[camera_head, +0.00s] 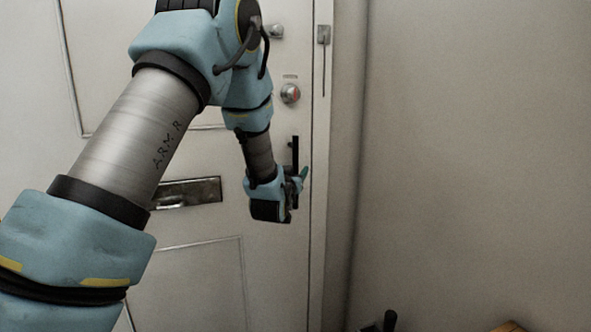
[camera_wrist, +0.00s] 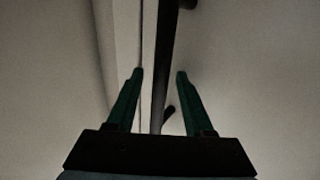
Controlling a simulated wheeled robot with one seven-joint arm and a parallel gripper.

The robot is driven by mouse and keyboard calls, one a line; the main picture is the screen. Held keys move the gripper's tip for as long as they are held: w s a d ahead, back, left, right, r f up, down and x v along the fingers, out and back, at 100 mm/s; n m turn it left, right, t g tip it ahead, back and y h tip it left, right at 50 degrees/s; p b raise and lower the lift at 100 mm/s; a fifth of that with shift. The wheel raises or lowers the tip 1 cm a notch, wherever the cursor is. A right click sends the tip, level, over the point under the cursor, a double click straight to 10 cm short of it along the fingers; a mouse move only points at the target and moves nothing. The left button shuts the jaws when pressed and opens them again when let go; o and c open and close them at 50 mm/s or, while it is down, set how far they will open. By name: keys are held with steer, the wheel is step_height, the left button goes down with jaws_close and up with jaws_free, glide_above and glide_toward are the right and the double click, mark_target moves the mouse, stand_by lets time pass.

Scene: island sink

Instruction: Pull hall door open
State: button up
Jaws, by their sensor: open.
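The white hall door (camera_head: 190,265) fills the left and middle of the head view and looks shut in its frame. Its black vertical bar handle (camera_head: 295,150) is near the door's right edge, partly hidden by my gripper. My gripper (camera_head: 302,175) is at the handle, with its green fingers pointing toward the door. In the wrist view the dark handle bar (camera_wrist: 164,60) runs between the two green fingers of my gripper (camera_wrist: 160,73). The fingers are open, with gaps on both sides of the bar. I cannot tell how deep the bar sits between them.
A round lock (camera_head: 290,93) is above the handle, and a metal mail slot (camera_head: 200,190) is left of my gripper. The door frame (camera_head: 322,200) and a plain wall (camera_head: 470,170) stand to the right. A dark object (camera_head: 389,321) shows at the bottom edge.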

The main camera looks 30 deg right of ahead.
jaws_close()
stand_by(0.5)
stand_by(1.0)
